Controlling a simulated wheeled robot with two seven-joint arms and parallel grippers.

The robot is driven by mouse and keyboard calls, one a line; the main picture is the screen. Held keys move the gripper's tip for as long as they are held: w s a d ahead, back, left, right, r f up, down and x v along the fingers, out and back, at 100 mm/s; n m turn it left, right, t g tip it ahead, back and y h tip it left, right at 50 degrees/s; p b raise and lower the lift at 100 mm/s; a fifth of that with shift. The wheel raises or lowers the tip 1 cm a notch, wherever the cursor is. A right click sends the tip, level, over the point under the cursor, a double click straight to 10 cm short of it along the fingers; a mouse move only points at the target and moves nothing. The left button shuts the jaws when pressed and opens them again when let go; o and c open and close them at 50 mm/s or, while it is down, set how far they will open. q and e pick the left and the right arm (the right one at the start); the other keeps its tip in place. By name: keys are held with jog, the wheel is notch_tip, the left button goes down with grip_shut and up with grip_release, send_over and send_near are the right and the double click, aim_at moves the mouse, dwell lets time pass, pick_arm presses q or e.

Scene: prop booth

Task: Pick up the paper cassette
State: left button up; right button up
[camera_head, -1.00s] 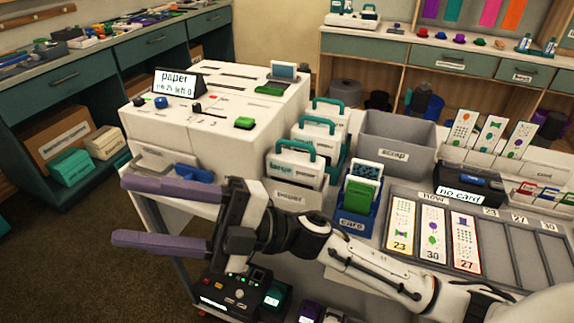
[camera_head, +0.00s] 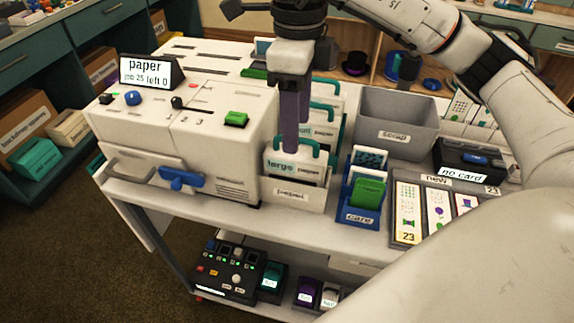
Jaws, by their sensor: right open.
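The front paper cassette (camera_head: 297,168) is white with a teal handle and a "large" label. It stands upright in a holder labelled "paper" (camera_head: 291,196). More white cassettes (camera_head: 324,114) with teal handles stand behind it. My right gripper (camera_head: 291,148) points straight down from above, with its purple fingers open and seen nearly edge-on. Its fingertips overlap the front cassette's handle; I cannot tell whether they touch it. The fingers hide part of the handle and of the cassettes behind. My left gripper is out of view.
To the right are a blue "care" holder (camera_head: 357,216), a grey "scrap" bin (camera_head: 395,135) and a "no card" device (camera_head: 470,160). My right arm hides the right side.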

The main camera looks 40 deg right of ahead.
aim_at(299, 156)
jog(key=shift+s+f, duration=0.3)
jog(key=shift+f, duration=0.25)
jog(key=shift+s+f, duration=0.3)
jog(key=shift+f, duration=0.55)
jog(key=shift+w+f, duration=0.15)
jog(key=shift+f, duration=0.15)
jog(key=f, duration=0.3)
jog(key=f+p, duration=0.1)
jog(key=f, duration=0.1)
jog(key=shift+w, duration=0.4)
jog(key=shift+r, duration=0.1)
jog(key=c, duration=1.3)
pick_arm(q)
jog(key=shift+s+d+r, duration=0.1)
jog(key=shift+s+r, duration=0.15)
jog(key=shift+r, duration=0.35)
pick_arm(e)
grip_shut()
jog(key=shift+r, duration=0.15)
